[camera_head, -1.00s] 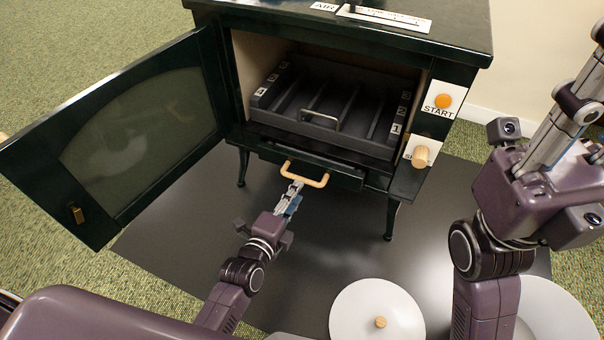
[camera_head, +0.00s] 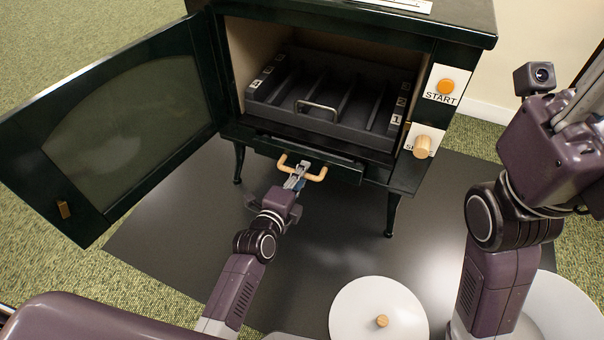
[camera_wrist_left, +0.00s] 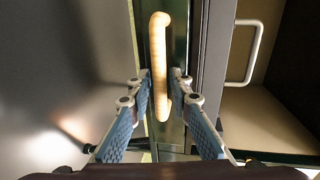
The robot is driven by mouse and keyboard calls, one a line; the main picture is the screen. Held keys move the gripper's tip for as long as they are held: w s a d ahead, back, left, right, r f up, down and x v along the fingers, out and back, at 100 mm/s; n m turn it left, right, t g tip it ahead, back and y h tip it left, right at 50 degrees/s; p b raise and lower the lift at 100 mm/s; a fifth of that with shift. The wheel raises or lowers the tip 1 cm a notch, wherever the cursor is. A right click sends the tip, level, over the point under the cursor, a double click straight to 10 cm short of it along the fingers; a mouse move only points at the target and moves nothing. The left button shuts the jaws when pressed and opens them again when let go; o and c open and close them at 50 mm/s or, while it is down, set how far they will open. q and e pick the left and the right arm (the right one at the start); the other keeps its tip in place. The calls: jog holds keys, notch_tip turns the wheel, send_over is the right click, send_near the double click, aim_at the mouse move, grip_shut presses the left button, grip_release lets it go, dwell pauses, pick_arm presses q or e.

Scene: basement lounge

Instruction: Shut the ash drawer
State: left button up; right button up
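The ash drawer (camera_head: 340,173) is the low dark front under the stove's firebox. It seems to stand slightly out from the stove body, but by how much I cannot tell. Its pale wooden handle (camera_head: 319,176) also shows in the left wrist view (camera_wrist_left: 160,60), running lengthwise between my fingers. My left gripper (camera_head: 298,172) is at the middle of the handle. In the left wrist view its fingers (camera_wrist_left: 160,80) are parted, one on each side of the handle, with narrow gaps showing. My right arm is at the right, but its fingers are out of view.
The stove door (camera_head: 125,125) stands wide open to the left. A dark grate tray (camera_head: 345,122) with a metal handle sits in the firebox. A white lidded container (camera_head: 360,310) stands in front.

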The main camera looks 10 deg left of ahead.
pick_arm(q)
grip_shut()
jog(key=shift+r+p+x, duration=0.15)
jog(key=shift+p+x, duration=0.05)
jog(key=shift+x, duration=0.65)
jog(key=shift+r+p+x, duration=0.15)
jog(key=shift+r+x, duration=0.05)
jog(key=shift+x, duration=0.65)
jog(key=shift+o, duration=2)
grip_release()
jog(key=shift+w+d, duration=0.1)
jog(key=shift+w, duration=0.05)
jog(key=v, duration=1.2)
